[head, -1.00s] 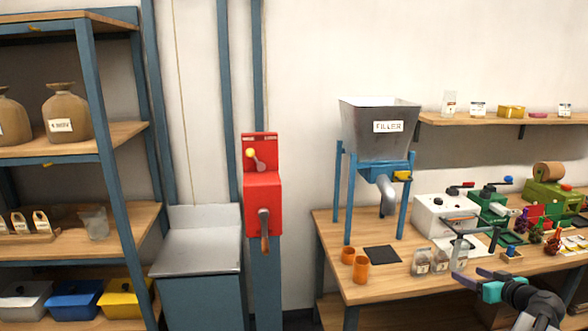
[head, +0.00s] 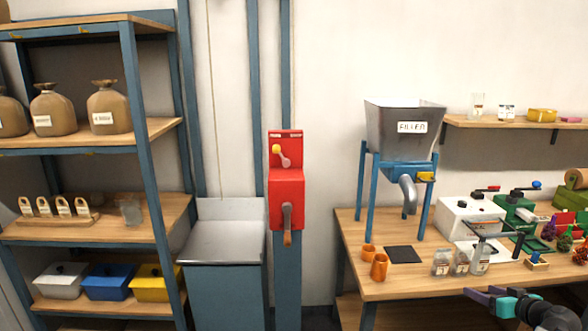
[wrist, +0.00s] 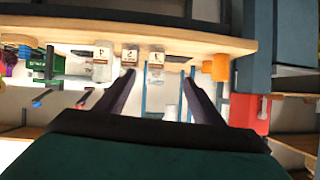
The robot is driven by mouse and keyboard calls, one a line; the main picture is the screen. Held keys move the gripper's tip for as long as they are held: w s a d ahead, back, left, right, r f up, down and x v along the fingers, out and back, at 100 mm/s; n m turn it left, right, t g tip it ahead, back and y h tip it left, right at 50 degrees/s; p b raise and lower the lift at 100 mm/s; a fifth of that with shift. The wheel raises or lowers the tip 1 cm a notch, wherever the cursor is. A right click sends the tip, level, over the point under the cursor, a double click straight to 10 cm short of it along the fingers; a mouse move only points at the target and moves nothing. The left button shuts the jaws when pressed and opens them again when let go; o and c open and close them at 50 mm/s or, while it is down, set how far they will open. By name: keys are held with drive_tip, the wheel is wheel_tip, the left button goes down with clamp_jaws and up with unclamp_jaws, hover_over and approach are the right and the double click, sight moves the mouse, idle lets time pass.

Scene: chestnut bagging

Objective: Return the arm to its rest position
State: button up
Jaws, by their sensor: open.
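My gripper (head: 478,294) is at the lower right in the head view, in front of the workbench (head: 395,289) and below its front edge. Its dark fingers are spread apart with nothing between them. In the wrist view my gripper (wrist: 158,88) also shows open and empty, and the picture is upside down, with the bench edge (wrist: 200,38) across the top. Several labelled jars (head: 441,262) stand on the bench behind the gripper, apart from it.
A filler hopper (head: 405,145) on blue legs, orange cups (head: 379,268) and a dark mat (head: 403,254) are on the bench. A red lever box (head: 286,198) stands left of it. A shelf unit (head: 144,190) holds sacks and bins. Floor shows between the lever post and bench.

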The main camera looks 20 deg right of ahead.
drive_tip(key=w+a+f+g+y, duration=0.3)
drive_tip(key=w+a+f, duration=0.3)
drive_tip(key=a+f, duration=0.6)
drive_tip(key=w+a+f+g+y, duration=0.25)
drive_tip(key=w+a+f, duration=0.5)
drive_tip(key=a, duration=0.65)
drive_tip(key=s+a+f+n+g+y, duration=0.1)
drive_tip(key=s+a+f+g, duration=0.1)
drive_tip(key=a+f, duration=0.6)
drive_tip(key=s+a+f+g+y, duration=0.1)
drive_tip(key=s+a+f+g, duration=0.2)
drive_tip(key=a+f, duration=0.5)
drive_tip(key=s+a+f+n+g+h, duration=0.1)
drive_tip(key=s+a+f+g, duration=0.3)
drive_tip(key=s+a, duration=0.6)
drive_tip(key=s+a+f+n+g+h, duration=0.1)
drive_tip(key=s+a+f+g+h, duration=0.2)
drive_tip(key=s+a+f, duration=0.3)
drive_tip(key=s+a, duration=0.3)
drive_tip(key=s, duration=0.2)
drive_tip(key=shift+s+a+n+g+h, duration=0.25)
drive_tip(key=shift+a+n+g+h, duration=0.1)
drive_tip(key=shift+n, duration=0.05)
